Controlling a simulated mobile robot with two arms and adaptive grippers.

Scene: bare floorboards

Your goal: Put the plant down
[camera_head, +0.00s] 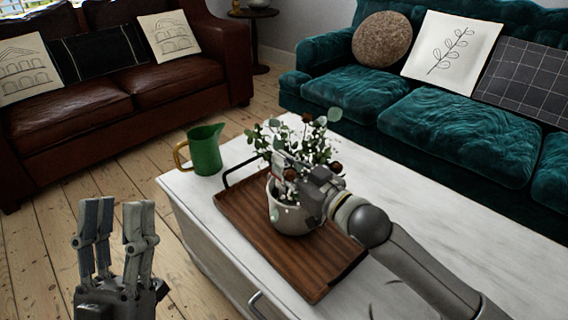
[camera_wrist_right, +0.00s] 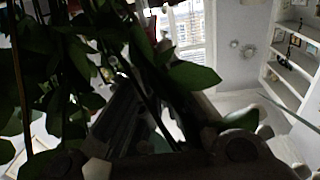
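The plant (camera_head: 318,144) has green leaves and small white flowers and stands upright in a pale pot (camera_head: 287,217). The pot is over the brown wooden tray (camera_head: 325,277); I cannot tell whether it touches it. My right gripper (camera_head: 286,177) is at the pot's rim, among the lower stems. Its fingertips are largely hidden, so its grip is unclear. In the right wrist view, dark leaves (camera_wrist_right: 195,75) hang close around the fingers. My left gripper (camera_head: 113,215) is open and empty, fingers up, left of the table.
The tray lies on a white coffee table (camera_head: 420,205). A green jug (camera_head: 206,152) stands at the table's back left corner, near the tray's black handle (camera_head: 240,170). A teal sofa (camera_head: 430,110) is behind the table, a brown leather sofa (camera_head: 75,112) at left.

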